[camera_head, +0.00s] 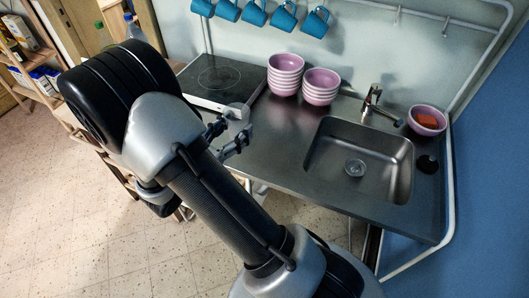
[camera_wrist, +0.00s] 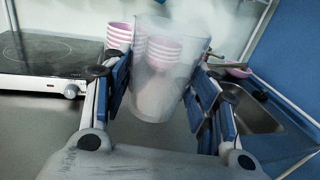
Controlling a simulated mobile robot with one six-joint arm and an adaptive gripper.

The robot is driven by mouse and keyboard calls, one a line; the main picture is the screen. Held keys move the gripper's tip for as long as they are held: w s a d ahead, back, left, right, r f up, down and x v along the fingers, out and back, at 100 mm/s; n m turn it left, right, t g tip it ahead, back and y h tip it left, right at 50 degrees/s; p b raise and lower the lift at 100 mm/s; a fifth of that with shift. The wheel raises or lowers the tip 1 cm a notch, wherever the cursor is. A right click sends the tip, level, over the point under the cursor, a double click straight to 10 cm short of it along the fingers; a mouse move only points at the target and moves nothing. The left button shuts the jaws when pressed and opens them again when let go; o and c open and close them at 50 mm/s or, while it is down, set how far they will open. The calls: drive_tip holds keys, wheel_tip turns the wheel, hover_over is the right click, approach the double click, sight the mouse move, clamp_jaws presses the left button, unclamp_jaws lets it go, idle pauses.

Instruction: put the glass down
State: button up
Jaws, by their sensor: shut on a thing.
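The glass (camera_wrist: 165,85) is clear, tall and roughly upright in the wrist view, wider at its top. My gripper (camera_wrist: 160,93) is shut on it, with one blue-padded finger on each side. Pink bowls show through and behind the glass. In the head view my gripper (camera_head: 228,138) is over the front edge of the metal counter (camera_head: 275,140), left of the sink. The glass is hard to make out there. I cannot tell whether its base touches the counter.
Two stacks of pink bowls (camera_head: 285,76) (camera_head: 320,86) stand at the back of the counter. A black hob (camera_head: 218,78) is to the left. The sink (camera_head: 360,160), tap (camera_head: 371,98) and a pink bowl with an orange-red thing (camera_head: 427,120) are to the right. Blue mugs (camera_head: 285,17) hang above.

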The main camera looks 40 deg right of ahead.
drive_tip(key=s+d+r+m+g+p, duration=0.2)
drive_tip(key=s+d+r+g, duration=0.1)
drive_tip(key=s+d+r, duration=0.15)
drive_tip(key=f+b, duration=0.2)
drive_tip(key=f, duration=0.4)
drive_tip(key=f+b, duration=0.2)
drive_tip(key=f, duration=0.4)
drive_tip(key=f+b, duration=0.2)
drive_tip(key=f, duration=0.5)
drive_tip(key=shift+w+d, duration=0.35)
drive_tip(key=shift+w, duration=0.05)
drive_tip(key=shift+f, duration=0.15)
drive_tip(key=o, duration=0.7)
drive_tip(key=shift+f+b, duration=0.15)
drive_tip(key=shift+b, duration=0.2)
drive_tip(key=o, duration=0.5)
